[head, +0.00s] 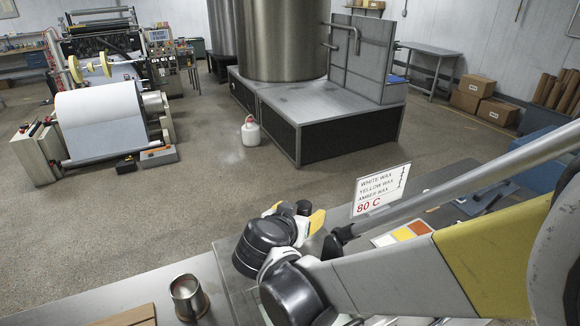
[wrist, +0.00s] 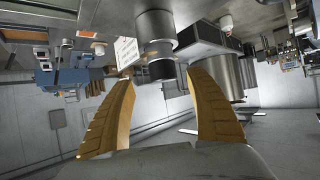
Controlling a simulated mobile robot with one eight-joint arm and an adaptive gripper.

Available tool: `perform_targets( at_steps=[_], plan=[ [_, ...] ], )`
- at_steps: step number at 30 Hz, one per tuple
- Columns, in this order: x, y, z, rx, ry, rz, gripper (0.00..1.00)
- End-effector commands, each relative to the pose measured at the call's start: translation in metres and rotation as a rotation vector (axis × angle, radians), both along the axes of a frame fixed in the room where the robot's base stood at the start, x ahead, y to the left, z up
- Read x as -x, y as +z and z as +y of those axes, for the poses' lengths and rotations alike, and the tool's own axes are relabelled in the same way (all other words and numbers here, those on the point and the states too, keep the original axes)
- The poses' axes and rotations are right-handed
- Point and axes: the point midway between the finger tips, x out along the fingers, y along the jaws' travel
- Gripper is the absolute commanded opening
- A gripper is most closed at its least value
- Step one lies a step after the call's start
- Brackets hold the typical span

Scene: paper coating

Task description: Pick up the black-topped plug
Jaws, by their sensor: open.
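In the wrist view, which looks upside down, a plug with a black top (wrist: 162,70) and a paler band stands on a grey surface. My gripper (wrist: 161,75) is open, its two tan fingers apart. In the picture the black top lies between the fingertips; I cannot tell how far beyond them it is. No contact shows. In the head view, my gripper (head: 295,214) is low over the grey bench at the lower middle, partly covered by my wrist. A small dark shape shows by the fingers there; I cannot tell whether it is the plug.
A sign reading wax names and 80 C (head: 380,190) stands close right of my gripper, with a colour card (head: 402,233) behind my arm. A metal cup (head: 188,297) stands at the lower left. Open floor (head: 150,225) separates the bench from the roll machine (head: 100,120) and the steel tank (head: 282,40).

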Motion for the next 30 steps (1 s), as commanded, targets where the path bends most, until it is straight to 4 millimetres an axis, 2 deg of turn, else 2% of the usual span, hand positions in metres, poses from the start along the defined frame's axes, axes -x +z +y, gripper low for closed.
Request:
perform_targets(
  at_steps=[3,6,16,21,22,30],
  plan=[
    [-0.019,-0.011,-0.004,0.001,-0.003,0.0,0.64],
    [-0.029,-0.017,-0.009,0.001,-0.003,0.0,0.64],
    [-0.035,-0.02,-0.01,0.001,0.0,0.0,0.63],
    [-0.035,-0.019,-0.01,0.001,0.0,0.0,0.1],
    [-0.035,-0.019,-0.01,0.001,0.0,0.0,0.06],
    [-0.035,-0.019,-0.01,0.001,0.0,0.0,0.05]
  ],
)
